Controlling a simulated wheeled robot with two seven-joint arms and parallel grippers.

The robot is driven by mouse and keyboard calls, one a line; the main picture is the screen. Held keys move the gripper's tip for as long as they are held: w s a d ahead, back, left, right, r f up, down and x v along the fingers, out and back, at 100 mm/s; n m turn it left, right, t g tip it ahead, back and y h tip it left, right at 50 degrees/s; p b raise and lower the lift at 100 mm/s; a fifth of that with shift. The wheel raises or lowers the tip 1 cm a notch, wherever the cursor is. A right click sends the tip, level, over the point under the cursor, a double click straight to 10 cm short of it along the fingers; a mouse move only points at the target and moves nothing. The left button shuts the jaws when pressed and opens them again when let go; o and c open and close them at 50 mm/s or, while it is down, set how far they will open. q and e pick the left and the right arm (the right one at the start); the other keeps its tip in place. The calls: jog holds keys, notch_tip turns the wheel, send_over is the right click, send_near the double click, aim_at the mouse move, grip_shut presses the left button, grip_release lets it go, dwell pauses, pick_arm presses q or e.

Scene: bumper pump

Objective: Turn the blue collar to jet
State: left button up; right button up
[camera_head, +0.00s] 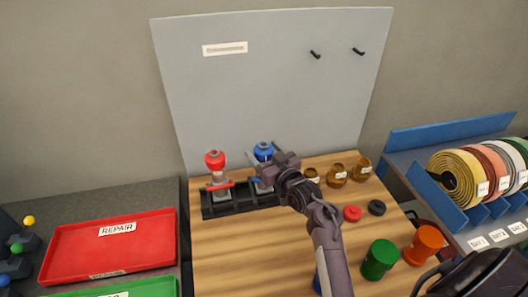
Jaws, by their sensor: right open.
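The blue collar (263,150) tops a small pump bottle in the black rack on the wooden table. Its lower body is partly hidden by my right gripper (261,166). That gripper is open and comes in from the right, with its fingers close around or beside the blue-topped bottle just below the collar. I cannot tell whether they touch it. The collar's jet marking is too small to read. My left gripper is out of view.
A red-topped pump bottle (215,162) stands left in the black rack (235,204). Brown jars (337,176), red and black caps (352,213), a green cup (380,259) and an orange cup (425,244) stand to the right. A red REPAIR tray (75,262) lies left.

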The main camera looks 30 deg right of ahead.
aim_at(269, 158)
jog(key=s+b, duration=0.2)
jog(key=s, duration=0.4)
jog(key=shift+s+d+f, duration=0.1)
jog(key=shift+s+d, duration=0.05)
jog(key=shift+s, duration=0.55)
